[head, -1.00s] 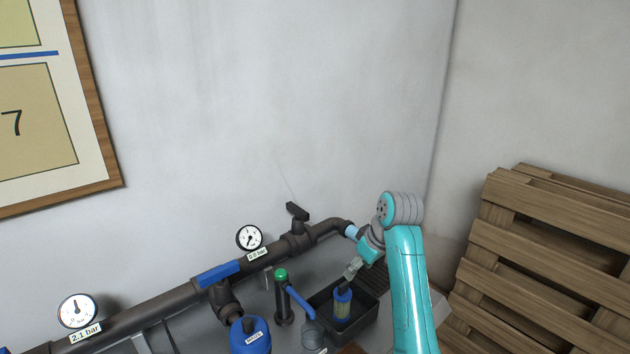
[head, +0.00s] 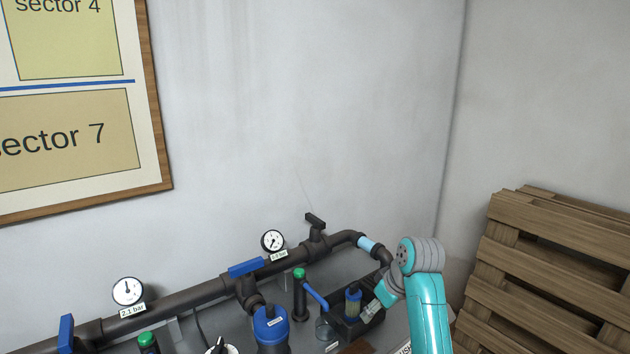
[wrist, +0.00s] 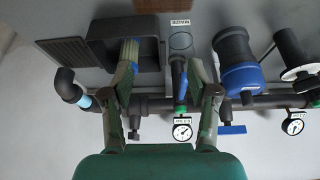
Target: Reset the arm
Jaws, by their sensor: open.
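My gripper (head: 370,309) is open and shows small in the head view, beside a black tray (head: 343,329). A blue and yellow cartridge (head: 353,303) stands in that tray, to the left of my gripper. In the wrist view the two fingers of my gripper (wrist: 160,85) are spread apart with nothing held between them. The cartridge (wrist: 130,52) shows there beyond the left finger, in front of the tray (wrist: 110,30); its lower part is partly covered by the finger. I cannot tell whether the finger touches it.
A dark pipe (head: 190,303) with gauges (head: 273,241) and blue handles (head: 247,267) runs along the wall. A blue-capped filter housing (head: 271,325) and a green-topped post (head: 300,290) stand near the tray. Wooden pallets (head: 545,275) lean at the right.

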